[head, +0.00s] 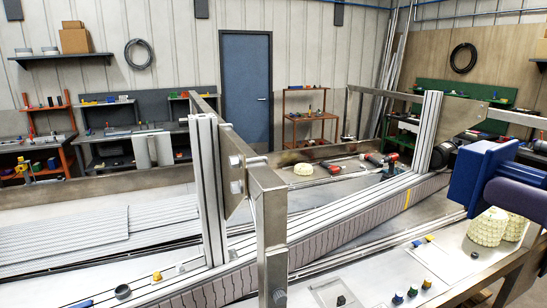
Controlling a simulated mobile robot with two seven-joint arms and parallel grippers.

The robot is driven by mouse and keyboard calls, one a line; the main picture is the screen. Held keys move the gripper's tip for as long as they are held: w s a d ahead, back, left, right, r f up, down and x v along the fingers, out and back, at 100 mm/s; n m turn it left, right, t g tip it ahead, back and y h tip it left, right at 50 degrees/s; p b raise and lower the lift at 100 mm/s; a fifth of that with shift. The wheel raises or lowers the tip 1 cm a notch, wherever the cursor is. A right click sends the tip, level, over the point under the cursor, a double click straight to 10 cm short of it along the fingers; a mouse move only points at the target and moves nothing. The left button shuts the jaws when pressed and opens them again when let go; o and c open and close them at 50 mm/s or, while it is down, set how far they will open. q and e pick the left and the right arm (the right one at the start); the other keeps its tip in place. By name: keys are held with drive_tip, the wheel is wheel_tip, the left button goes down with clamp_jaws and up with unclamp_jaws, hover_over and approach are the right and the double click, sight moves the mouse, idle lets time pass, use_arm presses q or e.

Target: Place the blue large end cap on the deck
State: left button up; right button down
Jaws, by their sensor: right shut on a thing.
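My right gripper (467,180) comes in from the right edge, above the table at the far end of the conveyor frame. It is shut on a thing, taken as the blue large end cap. The blue shapes of hand and cap run together, so the fingertips and the cap's outline are not clear. The deck is best matched by the long ribbed grey strip (330,238) along the frame, apart from and left of the gripper. My left gripper is not in view.
A steel upright (271,235) with bolts and an aluminium post (208,185) stand in the foreground. Cream ribbed parts (487,230) sit below my right gripper. Small coloured knobs (413,291) lie on the front table. Red-handled tools (392,160) lie behind the frame.

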use_arm(q)
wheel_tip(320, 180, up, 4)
drive_tip(key=p, duration=0.2)
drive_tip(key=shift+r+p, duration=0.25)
drive_tip(key=shift+p, duration=0.1)
use_arm(e)
drive_tip(key=shift+y, duration=0.3)
drive_tip(key=r, duration=0.5)
drive_tip(key=shift+s+a+r, duration=0.2)
drive_tip(key=shift+s+a, duration=0.15)
drive_tip(key=w+a+r+n+g+y, duration=0.1)
drive_tip(key=w+a+n+g+y, duration=0.2)
drive_tip(key=a+n+g+y, duration=0.6)
drive_tip(key=shift+a+r+n+g, duration=0.15)
drive_tip(key=shift+a+n+g, duration=1.95)
drive_tip(key=shift+a+g, duration=1.4)
